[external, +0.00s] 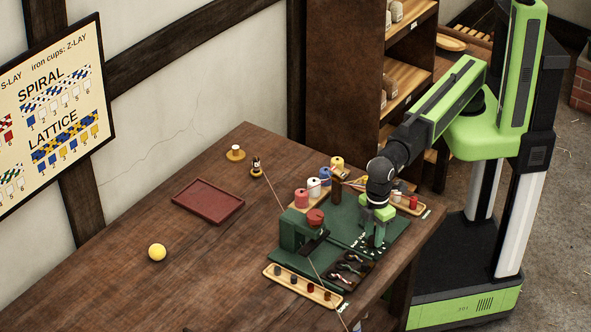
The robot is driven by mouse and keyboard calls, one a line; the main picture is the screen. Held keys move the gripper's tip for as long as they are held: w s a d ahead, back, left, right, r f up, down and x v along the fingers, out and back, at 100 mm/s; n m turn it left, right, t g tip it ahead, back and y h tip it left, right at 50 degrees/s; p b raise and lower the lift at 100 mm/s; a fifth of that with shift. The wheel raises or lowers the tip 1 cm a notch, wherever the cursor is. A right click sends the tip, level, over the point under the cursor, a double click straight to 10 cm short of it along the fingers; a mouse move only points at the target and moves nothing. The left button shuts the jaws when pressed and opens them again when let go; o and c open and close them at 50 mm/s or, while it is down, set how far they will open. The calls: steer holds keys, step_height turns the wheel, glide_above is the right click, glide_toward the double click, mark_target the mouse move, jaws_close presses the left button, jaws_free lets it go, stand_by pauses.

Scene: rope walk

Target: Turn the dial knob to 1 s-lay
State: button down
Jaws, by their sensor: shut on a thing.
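My gripper (375,240) points straight down at the right part of the green machine board (393,238) on the bench. Its fingers are shut on the dial knob, which is small and mostly hidden by them. White markings lie on the board beside the fingers, too small to read, so the dial's setting cannot be told.
A green block with a red round cap (315,216) stands left of my gripper. Coloured spools (313,187) stand behind it, and a wooden tray of small cups (303,287) lies in front. A red tray (208,201) and yellow ball (157,252) are farther left. The left bench is mostly clear.

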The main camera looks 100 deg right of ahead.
steer(key=shift+n, duration=1.1)
steer(key=c, duration=1.1)
jaws_free()
step_height(320, 180, up, 17)
steer(key=p, duration=1.7)
steer(key=shift+r, duration=0.2)
